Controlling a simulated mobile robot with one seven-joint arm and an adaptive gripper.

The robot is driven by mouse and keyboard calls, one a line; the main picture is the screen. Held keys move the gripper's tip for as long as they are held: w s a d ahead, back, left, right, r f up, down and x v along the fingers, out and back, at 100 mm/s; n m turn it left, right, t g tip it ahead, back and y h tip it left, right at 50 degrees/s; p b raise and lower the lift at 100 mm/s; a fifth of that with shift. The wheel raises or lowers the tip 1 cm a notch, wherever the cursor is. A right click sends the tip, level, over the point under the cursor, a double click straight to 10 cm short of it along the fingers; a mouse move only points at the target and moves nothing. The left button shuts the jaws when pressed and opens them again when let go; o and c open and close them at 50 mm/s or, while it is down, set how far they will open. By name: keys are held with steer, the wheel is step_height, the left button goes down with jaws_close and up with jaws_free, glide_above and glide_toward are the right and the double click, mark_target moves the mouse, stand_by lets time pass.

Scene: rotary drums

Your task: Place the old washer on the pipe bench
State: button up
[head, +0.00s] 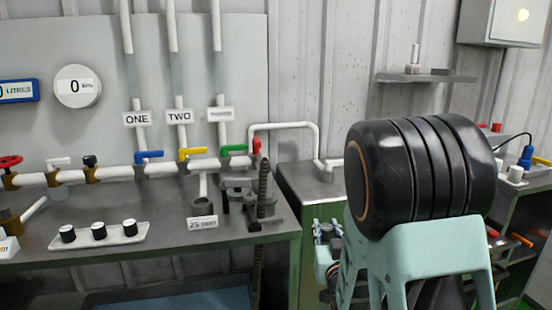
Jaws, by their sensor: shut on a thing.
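The pipe bench (165,245) is the dark grey bench at the left, with white pipes and coloured valve handles along its back. I cannot make out the old washer in this view. My gripper is not in view. A large black ribbed joint and a pale green link of my arm fill the right of the middle and hide what is behind them.
A wall shelf (427,77) is at the upper right.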

mark_target(327, 228)
step_height(327, 228, up, 19)
steer(key=p, duration=2)
steer(key=shift+s+d, duration=0.15)
steer(key=shift+s, duration=0.1)
steer(key=shift+r, duration=0.1)
